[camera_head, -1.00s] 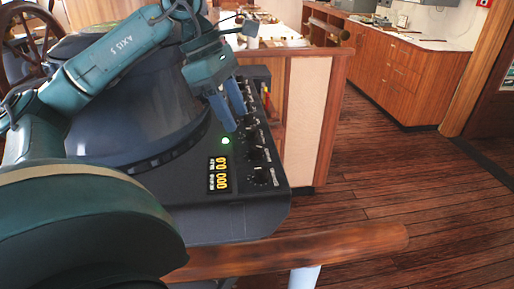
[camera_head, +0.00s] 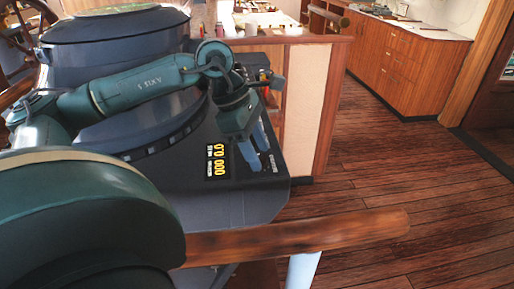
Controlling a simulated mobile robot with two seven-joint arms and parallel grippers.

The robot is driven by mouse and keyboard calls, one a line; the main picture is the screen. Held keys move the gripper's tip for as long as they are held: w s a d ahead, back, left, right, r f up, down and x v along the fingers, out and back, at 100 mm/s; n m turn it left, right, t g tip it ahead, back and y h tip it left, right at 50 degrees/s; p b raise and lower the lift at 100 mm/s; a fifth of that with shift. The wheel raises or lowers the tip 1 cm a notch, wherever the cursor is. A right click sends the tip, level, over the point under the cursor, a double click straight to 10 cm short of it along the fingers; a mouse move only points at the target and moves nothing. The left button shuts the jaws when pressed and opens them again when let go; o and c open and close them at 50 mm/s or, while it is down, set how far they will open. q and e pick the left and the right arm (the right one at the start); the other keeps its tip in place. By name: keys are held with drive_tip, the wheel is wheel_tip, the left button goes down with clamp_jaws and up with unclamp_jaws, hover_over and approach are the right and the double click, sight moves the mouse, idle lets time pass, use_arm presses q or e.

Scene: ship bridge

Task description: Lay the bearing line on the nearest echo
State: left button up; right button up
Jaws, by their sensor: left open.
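The radar console (camera_head: 215,205) is a dark unit with a large round hood (camera_head: 118,60) at left. Its screen and any echo or bearing line on it cannot be made out from here. A small readout with yellow digits (camera_head: 216,160) is on the console's right panel; the digits are too small to read surely. My left gripper (camera_head: 259,154) is over the knob strip right of the readout, blue fingers apart and pointing down. It hides most of the knobs, and I cannot tell whether it touches one. My right gripper is out of view.
A wooden rail (camera_head: 300,238) crosses in front of the console. A wood-topped partition (camera_head: 305,100) stands just behind its right side. A ship's wheel (camera_head: 22,40) is at far left, cabinets (camera_head: 400,65) at back right. The plank floor (camera_head: 400,190) at right is clear.

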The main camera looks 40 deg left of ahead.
use_arm(q)
drive_tip(key=shift+f, duration=0.1)
drive_tip(key=shift+c, duration=0.2)
drive_tip(key=c, duration=0.9)
drive_tip(key=shift+w+m+g+h, duration=0.1)
drive_tip(key=shift+m+g+h, duration=0.2)
drive_tip(key=shift+m, duration=0.7)
drive_tip(key=shift+w+m+g+h, duration=0.1)
drive_tip(key=shift+m+g, duration=0.3)
drive_tip(key=shift+m, duration=0.6)
drive_tip(key=shift+c, duration=0.2)
drive_tip(key=o, duration=1)
drive_tip(key=p+v, duration=0.1)
drive_tip(key=v, duration=1.2)
drive_tip(key=shift+p, duration=0.35)
drive_tip(key=shift+d, duration=0.1)
